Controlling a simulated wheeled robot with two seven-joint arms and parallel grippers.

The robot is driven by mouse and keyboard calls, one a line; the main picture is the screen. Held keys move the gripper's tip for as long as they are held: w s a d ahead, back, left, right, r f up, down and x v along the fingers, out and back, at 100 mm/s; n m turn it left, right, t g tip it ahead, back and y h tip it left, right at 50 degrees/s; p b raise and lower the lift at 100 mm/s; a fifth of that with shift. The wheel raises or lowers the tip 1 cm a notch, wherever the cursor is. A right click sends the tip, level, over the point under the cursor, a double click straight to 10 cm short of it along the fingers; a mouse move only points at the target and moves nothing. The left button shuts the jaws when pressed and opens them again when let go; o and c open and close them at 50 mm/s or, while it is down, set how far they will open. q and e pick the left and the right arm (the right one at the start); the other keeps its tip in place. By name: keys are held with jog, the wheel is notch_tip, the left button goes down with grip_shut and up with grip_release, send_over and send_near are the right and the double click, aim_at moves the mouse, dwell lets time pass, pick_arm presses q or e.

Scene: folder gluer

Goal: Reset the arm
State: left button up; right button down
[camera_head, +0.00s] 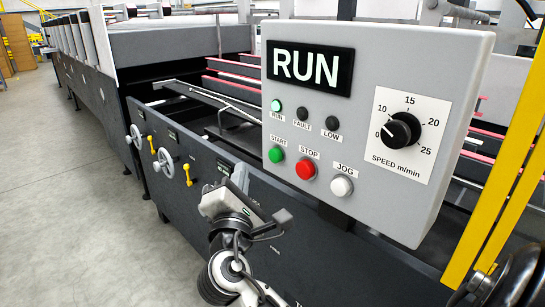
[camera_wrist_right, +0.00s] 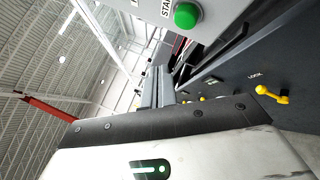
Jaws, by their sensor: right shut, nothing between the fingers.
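My right gripper (camera_head: 240,177) is below and left of the grey control panel (camera_head: 440,60) in the head view, in front of the machine's dark side. Its two grey fingers also show in the right wrist view (camera_wrist_right: 158,86), close together with nothing between them. The fingers are apart from the panel's buttons. My right arm comes up from the bottom of the head view and hides part of the machine's side. My left gripper is not in view.
The panel display (camera_head: 308,67) reads RUN and the green run lamp (camera_head: 276,105) is lit. The start button (camera_head: 276,155), stop button (camera_head: 305,169), jog button (camera_head: 341,186) and speed knob (camera_head: 401,131) are on it. Yellow levers (camera_head: 188,174) and handwheels (camera_head: 166,163) stick out at left. Floor at left is clear.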

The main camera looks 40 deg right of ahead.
dwell(0.5)
jog(key=s+a+f+m+g+y, duration=0.1)
jog(key=s+a+f+m+y, duration=0.15)
jog(key=f+y, duration=0.45)
jog(key=s+a+f+m+g+y, duration=0.1)
jog(key=s+a+f+y, duration=0.2)
jog(key=f, duration=0.8)
jog(key=s+a+f+m+g+y+p, duration=0.1)
jog(key=s+a+f+m+g+y, duration=0.1)
jog(key=s+a+f+m+y, duration=0.5)
jog(key=s+a+f+m, duration=0.1)
jog(key=s+m, duration=0.2)
jog(key=s, duration=0.1)
jog(key=shift+s+a+f+m+g+p, duration=0.2)
jog(key=shift+f+m+g+p, duration=0.1)
jog(key=shift+f+m+g, duration=0.1)
